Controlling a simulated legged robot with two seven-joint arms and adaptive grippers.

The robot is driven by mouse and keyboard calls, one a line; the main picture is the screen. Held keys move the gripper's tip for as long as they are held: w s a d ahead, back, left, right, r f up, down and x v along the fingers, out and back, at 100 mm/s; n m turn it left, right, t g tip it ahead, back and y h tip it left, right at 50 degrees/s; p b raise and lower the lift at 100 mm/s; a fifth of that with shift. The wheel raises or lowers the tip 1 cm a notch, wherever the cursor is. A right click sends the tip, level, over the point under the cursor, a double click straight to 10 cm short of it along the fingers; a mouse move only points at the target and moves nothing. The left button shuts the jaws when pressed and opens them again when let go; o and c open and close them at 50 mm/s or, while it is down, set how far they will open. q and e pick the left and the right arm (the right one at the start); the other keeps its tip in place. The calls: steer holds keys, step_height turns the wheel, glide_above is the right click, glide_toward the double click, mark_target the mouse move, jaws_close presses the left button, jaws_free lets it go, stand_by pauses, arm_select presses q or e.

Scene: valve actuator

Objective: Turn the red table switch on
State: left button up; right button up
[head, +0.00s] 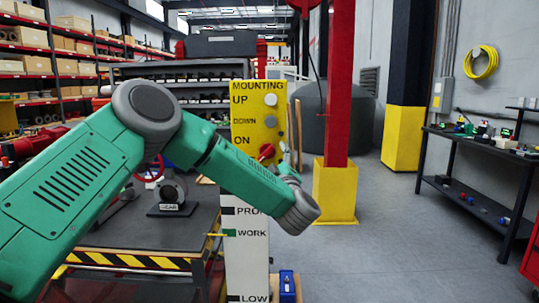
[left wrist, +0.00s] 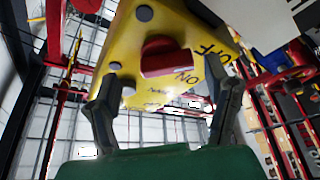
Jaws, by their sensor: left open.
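The red switch (head: 267,151) is a rotary knob on a yellow panel (head: 243,92), beside the printed word ON. In the left wrist view the red switch (left wrist: 167,58) lies on the yellow panel (left wrist: 195,25), with ON and OFF printed near it. I cannot tell its setting. My left gripper (left wrist: 155,82) is open, its two fingers apart, with the knob ahead and roughly between them; no contact is clear. In the head view the left gripper (head: 286,168) is close to the panel's right edge, with its fingers mostly unclear. My right gripper is not seen.
A white post (head: 247,268) with WORK and LOW labels stands below the panel. A dark table (head: 100,235) with a striped edge is left. A red column (head: 342,80) on a yellow base stands behind. A black workbench (head: 465,150) is right, with open floor between.

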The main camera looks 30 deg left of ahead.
mark_target(267, 157)
arm_select(q)
steer(key=shift+x, duration=1.05)
steer(key=shift+a, duration=0.5)
steer(key=shift+w+a+f, duration=0.15)
steer(key=shift+a+f, duration=0.05)
steer(key=shift+a, duration=0.35)
steer(key=shift+d+r, duration=0.1)
steer(key=shift+d, duration=0.25)
steer(key=c, duration=1)
steer(key=shift+d, duration=0.1)
steer(key=shift+c, duration=0.8)
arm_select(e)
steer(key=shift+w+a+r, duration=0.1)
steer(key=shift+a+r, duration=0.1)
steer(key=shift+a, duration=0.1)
